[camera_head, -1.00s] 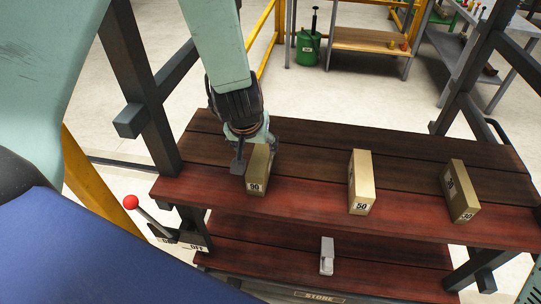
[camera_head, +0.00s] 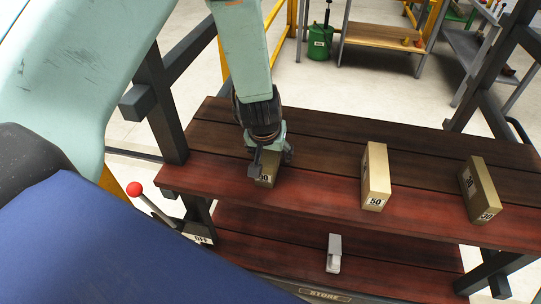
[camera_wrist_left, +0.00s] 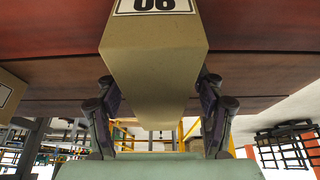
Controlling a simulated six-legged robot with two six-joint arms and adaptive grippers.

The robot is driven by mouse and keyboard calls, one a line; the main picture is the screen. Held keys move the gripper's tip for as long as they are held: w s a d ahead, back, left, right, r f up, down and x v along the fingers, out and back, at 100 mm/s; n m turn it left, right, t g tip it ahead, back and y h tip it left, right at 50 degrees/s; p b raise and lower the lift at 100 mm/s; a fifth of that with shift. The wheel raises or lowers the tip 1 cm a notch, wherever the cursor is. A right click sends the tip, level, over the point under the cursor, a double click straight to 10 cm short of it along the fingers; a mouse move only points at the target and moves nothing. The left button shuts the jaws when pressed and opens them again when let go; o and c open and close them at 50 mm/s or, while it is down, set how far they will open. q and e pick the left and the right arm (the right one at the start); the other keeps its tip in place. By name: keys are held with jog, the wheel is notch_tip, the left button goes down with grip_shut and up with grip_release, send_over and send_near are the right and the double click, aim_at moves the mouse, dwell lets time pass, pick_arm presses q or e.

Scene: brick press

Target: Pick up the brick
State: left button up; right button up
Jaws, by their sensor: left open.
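A tan brick labelled 90 (camera_head: 266,181) stands at the left of the upper red-brown shelf. My left gripper (camera_head: 270,165) is over it, and its fingers hide much of the brick. In the left wrist view the brick (camera_wrist_left: 155,70) lies between the two open fingers (camera_wrist_left: 158,110), one on each side, with gaps visible. A brick labelled 50 (camera_head: 376,176) stands mid-shelf, and another brick (camera_head: 480,190), labelled 30 on its end, stands at the right. My right gripper is not in view.
The upper shelf (camera_head: 310,200) has dark posts at both ends. A lever with a red knob (camera_head: 134,188) stands at its left. A small grey block (camera_head: 334,252) sits on the lower shelf. A green can (camera_head: 320,44) and a workbench (camera_head: 385,36) stand behind.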

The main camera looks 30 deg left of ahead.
pick_arm(q)
jog(key=shift+s+d+r, duration=0.15)
jog(key=shift+r, duration=0.05)
jog(key=shift+c, duration=0.9)
jog(key=shift+w+f, duration=0.15)
jog(key=shift+w, duration=0.05)
jog(key=c, duration=0.5)
jog(key=shift+s, duration=0.1)
jog(key=c, duration=0.4)
jog(key=shift+c, duration=0.4)
jog(key=shift+r, duration=0.25)
jog(key=shift+w+r+p, duration=0.2)
jog(key=shift+r+p, duration=0.15)
notch_tip(320, 180, up, 9)
jog(key=p, duration=0.6)
jog(key=shift+s, duration=0.15)
